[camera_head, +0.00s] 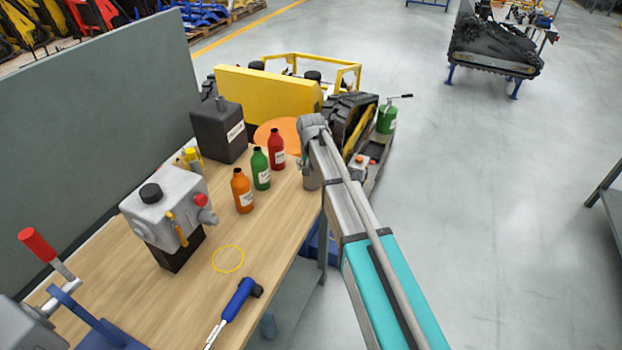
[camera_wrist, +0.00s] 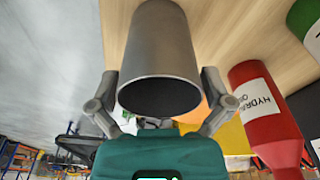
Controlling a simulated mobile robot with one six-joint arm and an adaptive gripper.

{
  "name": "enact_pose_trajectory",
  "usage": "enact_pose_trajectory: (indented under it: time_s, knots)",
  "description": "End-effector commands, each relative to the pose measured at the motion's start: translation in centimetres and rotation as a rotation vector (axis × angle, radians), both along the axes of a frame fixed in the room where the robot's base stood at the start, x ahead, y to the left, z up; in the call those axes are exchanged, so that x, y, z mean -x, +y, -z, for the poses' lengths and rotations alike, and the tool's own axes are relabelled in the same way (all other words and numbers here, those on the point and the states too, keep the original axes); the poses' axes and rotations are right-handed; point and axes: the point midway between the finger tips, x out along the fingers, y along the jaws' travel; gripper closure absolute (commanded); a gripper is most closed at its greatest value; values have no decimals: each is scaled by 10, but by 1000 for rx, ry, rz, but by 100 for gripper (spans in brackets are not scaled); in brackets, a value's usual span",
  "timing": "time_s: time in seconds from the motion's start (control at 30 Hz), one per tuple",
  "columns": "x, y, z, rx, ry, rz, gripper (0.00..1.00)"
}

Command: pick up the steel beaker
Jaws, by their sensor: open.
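The steel beaker (camera_wrist: 163,40) is a plain grey cylinder on the wooden table, with its dark open mouth facing the wrist camera. In the head view a grey part of the beaker (camera_head: 311,182) shows by the table's right edge, below the end of my arm, which hides much of it. My gripper (camera_wrist: 160,90) is open, with one finger on each side of the beaker. A small gap seems to remain at each side; I cannot tell whether either finger touches. In the head view my gripper (camera_head: 304,160) is mostly hidden by the wrist.
A red bottle (camera_head: 277,149) stands close left of the beaker, then green (camera_head: 261,169) and orange (camera_head: 242,191) bottles. A black canister (camera_head: 219,131) and an orange disc (camera_head: 270,132) are behind. A yellow ring (camera_head: 228,259) marks bare tabletop near a blue-handled tool (camera_head: 238,299).

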Motion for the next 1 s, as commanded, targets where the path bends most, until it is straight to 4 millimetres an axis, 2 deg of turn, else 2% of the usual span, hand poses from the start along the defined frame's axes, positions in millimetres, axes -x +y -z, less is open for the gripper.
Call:
enact_pose_trajectory:
  time_s: [0.47,0.83,1.0]
  knots:
    - [0,0,0,0,0,0,2]
    - [0,0,0,0,0,0,70]
    - [0,0,0,0,0,0,70]
